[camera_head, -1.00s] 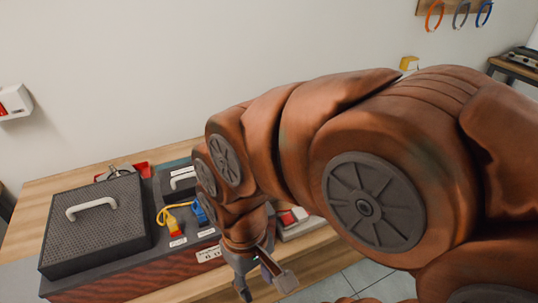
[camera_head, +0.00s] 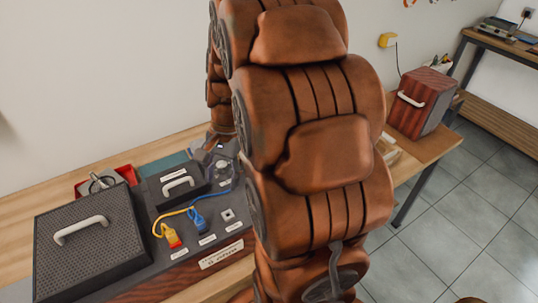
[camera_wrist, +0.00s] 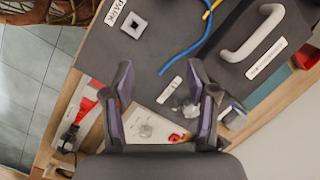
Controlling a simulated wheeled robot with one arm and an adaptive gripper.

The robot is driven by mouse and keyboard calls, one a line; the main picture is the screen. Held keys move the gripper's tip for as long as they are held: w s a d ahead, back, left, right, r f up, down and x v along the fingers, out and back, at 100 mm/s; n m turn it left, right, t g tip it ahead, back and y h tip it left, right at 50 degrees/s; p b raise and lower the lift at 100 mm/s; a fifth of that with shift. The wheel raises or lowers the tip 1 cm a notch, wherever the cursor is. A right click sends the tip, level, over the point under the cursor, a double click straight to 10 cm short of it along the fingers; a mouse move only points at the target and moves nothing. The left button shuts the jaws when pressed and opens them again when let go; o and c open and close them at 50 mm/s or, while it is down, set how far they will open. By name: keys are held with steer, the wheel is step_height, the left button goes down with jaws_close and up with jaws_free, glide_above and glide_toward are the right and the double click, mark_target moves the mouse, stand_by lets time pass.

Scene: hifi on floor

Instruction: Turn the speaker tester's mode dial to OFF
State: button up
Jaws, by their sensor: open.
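The speaker tester (camera_head: 150,200) is a grey-topped box with a wood-patterned front, standing on the table. My gripper (camera_head: 208,155) is over the far right part of its top, partly hidden by my arm. In the wrist view my gripper (camera_wrist: 160,80) is open and empty, its two purple-padded fingers apart. A small grey knob (camera_wrist: 188,108), perhaps the mode dial, shows by the right finger; its setting is too small to read. I cannot tell whether a finger touches either knob.
A black mesh cover (camera_head: 95,245) with a white handle and a smaller handled lid (camera_head: 183,186) stand up from the tester. Yellow (camera_head: 171,236) and blue (camera_head: 199,220) plugs trail cables. A red tray (camera_head: 120,178) is behind. A wooden box (camera_head: 422,104) stands right.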

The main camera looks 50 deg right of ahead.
steer(key=w+d+f+m+t+p, duration=0.15)
steer(key=d+m, duration=0.25)
steer(key=d, duration=0.4)
steer(key=d+f+m+t, duration=0.1)
steer(key=d+f+m, duration=0.25)
steer(key=d, duration=0.45)
steer(key=w+d+f+m+t+p, duration=0.1)
steer(key=d+m, duration=0.4)
steer(key=d, duration=0.3)
steer(key=shift+g, duration=0.25)
steer(key=shift+p+x, duration=1.05)
steer(key=shift+x, duration=2.75)
steer(key=shift+s, duration=0.15)
steer(key=shift+f+y, duration=0.1)
steer(key=shift+y, duration=0.2)
jaws_close()
